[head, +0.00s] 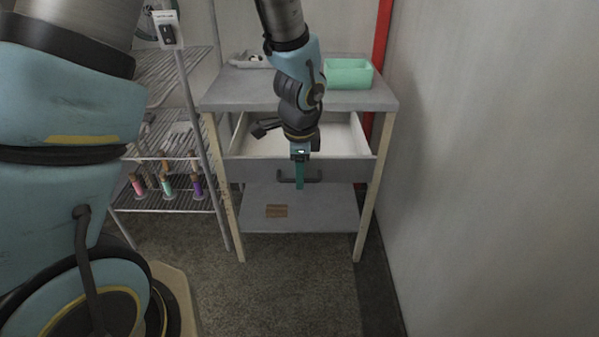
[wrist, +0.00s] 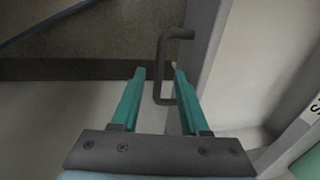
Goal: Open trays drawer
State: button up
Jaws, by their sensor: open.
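The drawer (head: 245,171) under the worktop is pulled partly out, with its pale interior showing. Its front is grey with a dark bar handle (head: 314,179) in the middle. My gripper (head: 300,184) with teal fingers is in front of the drawer front at the handle. In the wrist view, the handle (wrist: 162,55) runs between the two open fingertips (wrist: 160,74). The fingers are apart and not closed on it. The drawer front (wrist: 207,45) also shows there, just right of the handle. My arm hides part of the drawer's interior.
The worktop (head: 225,101) bears a mint green bin (head: 348,74) and a light tray (head: 249,61). A lower shelf (head: 325,212) holds a small brown item (head: 276,211). A wire rack (head: 170,203) with bottles stands left. A wall (head: 480,150) is close right. Floor in front is clear.

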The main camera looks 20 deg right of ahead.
notch_tip(320, 180, up, 10)
jog(key=s, duration=0.1)
jog(key=shift+s+a+r, duration=0.2)
jog(key=shift+s+a, duration=0.15)
jog(key=shift+a, duration=0.05)
jog(key=w+a+r+n+p, duration=0.1)
jog(key=w+a+n, duration=0.1)
jog(key=a+n, duration=0.9)
jog(key=w+a+n, duration=0.2)
jog(key=a+n, duration=0.8)
jog(key=a, duration=0.9)
jog(key=shift+r+n+y+p, duration=0.3)
jog(key=shift+r+n+p, duration=0.05)
jog(key=shift+n+p, duration=0.05)
